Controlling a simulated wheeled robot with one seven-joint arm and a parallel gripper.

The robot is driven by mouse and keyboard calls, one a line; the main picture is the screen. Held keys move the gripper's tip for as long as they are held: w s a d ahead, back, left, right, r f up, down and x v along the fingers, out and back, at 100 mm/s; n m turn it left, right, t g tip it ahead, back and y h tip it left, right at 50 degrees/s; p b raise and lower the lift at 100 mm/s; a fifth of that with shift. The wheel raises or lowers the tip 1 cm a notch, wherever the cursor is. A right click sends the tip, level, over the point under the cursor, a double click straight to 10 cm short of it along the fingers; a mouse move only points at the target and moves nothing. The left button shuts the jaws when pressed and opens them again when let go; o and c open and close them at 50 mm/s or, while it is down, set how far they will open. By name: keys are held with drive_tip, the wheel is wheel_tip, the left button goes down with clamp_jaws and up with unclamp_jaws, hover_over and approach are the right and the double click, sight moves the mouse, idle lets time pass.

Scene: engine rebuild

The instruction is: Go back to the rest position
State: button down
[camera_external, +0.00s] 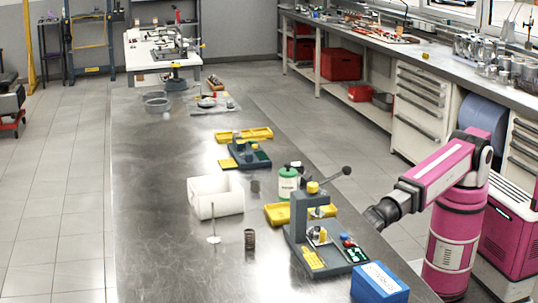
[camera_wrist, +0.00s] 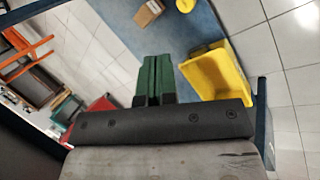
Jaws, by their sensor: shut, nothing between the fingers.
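My gripper (camera_external: 376,218) is at the right edge of the long metal bench (camera_external: 150,230), beside the grey press (camera_external: 297,232). My pink arm reaches in from the right, its forearm sloping down to the left. In the wrist view, the green fingers of my gripper (camera_wrist: 153,70) are together with nothing between them. The wrist view looks past the fingers toward the floor. The fingertips are hard to make out in the external view.
A blue box (camera_external: 379,284) stands near the bench's front right corner. A green-and-white bottle (camera_external: 288,184), a yellow tray (camera_external: 277,214) and a white bin (camera_external: 215,198) stand near the press. The wrist view shows a yellow bin (camera_wrist: 215,75) and a cardboard box (camera_wrist: 148,13).

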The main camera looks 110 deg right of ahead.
drive_tip(key=s+d+f+m+g+y, duration=0.2)
drive_tip(key=d+f+m, duration=0.3)
drive_tip(key=d, duration=0.3)
drive_tip(key=s+d+f+m+g+y, duration=0.1)
drive_tip(key=s+d+f+m, duration=0.3)
drive_tip(key=d, duration=0.5)
drive_tip(key=shift+s+d+f+m+g+y, duration=0.25)
drive_tip(key=shift+f+m+g+y, duration=0.25)
drive_tip(key=shift+m, duration=0.6)
